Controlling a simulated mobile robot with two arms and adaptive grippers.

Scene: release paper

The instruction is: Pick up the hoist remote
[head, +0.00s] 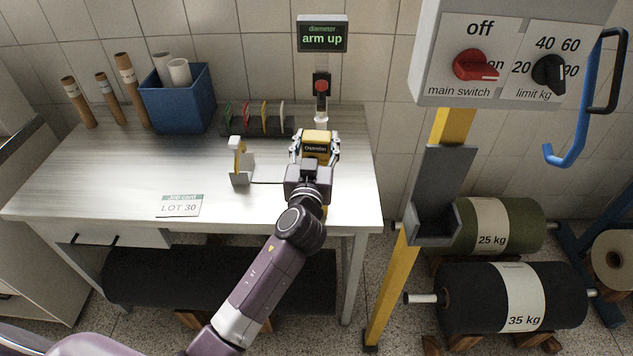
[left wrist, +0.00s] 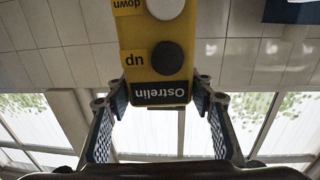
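The hoist remote (head: 317,146) is a yellow box with a dark "Ostrelin" label, above the right part of the table in the head view. In the left wrist view the remote (left wrist: 160,60) shows upside down, with a dark "up" button and a pale "down" button. My left gripper (head: 315,150) has a finger at each side of the remote; in the left wrist view the gripper's (left wrist: 159,95) pads appear to press its sides. Its far end is cut off there. My right gripper is not in view.
The table (head: 120,165) bears a blue bin (head: 178,100), a small stand (head: 240,165), a "LOT 30" card (head: 180,206) and a rack (head: 255,124). A display (head: 322,35) stands behind. An empty grey holder (head: 437,195) is on a yellow post; heavy rolls (head: 515,300) lie right.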

